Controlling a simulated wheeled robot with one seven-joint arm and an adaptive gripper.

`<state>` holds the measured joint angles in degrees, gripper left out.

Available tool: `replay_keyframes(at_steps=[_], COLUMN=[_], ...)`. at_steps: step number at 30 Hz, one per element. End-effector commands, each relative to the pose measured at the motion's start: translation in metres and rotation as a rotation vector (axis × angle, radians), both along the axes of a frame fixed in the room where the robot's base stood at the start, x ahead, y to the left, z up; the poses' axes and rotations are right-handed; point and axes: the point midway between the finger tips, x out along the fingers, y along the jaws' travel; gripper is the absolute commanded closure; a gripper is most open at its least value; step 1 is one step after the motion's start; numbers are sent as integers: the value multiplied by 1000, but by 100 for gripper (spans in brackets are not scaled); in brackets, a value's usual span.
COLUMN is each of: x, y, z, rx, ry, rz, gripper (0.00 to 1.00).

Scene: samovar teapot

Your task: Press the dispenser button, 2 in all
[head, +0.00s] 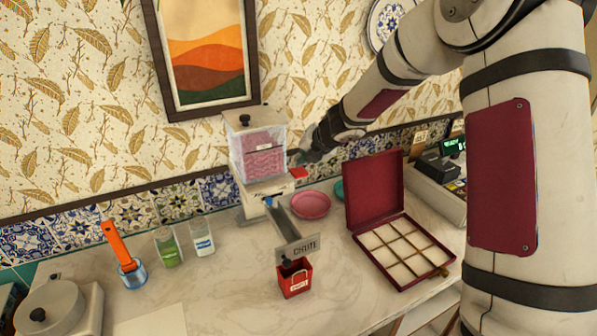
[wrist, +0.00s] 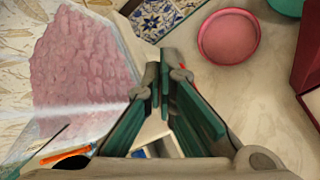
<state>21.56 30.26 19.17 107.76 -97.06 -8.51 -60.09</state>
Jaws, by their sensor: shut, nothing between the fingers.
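The dispenser (head: 258,155) stands against the tiled wall, with a clear hopper of pink contents (wrist: 80,65) and a pale base. A red button (head: 299,173) sticks out at the right of its base. A chute (head: 284,222) slopes from its front towards a small red box (head: 294,277). My gripper (head: 303,158) is shut and empty, just above the button beside the hopper. In the wrist view its green-padded fingers (wrist: 167,92) hide most of the button, and only a red sliver shows beside them. I cannot tell whether they touch it.
A pink dish (head: 311,205) lies right of the chute. An open maroon box (head: 376,196) with compartments stands further right. A blue cup with an orange-handled tool (head: 117,243) and two jars (head: 167,247) stand left.

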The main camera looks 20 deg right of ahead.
Motion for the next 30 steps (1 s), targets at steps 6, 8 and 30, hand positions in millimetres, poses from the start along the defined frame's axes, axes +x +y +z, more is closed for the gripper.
replay_keyframes(at_steps=[6, 8, 30], x=[0, 0, 1], y=[0, 0, 0], z=[0, 0, -8], rx=[0, 0, 1], ry=[0, 0, 0], rz=[0, 0, -1], gripper=[100, 100, 100])
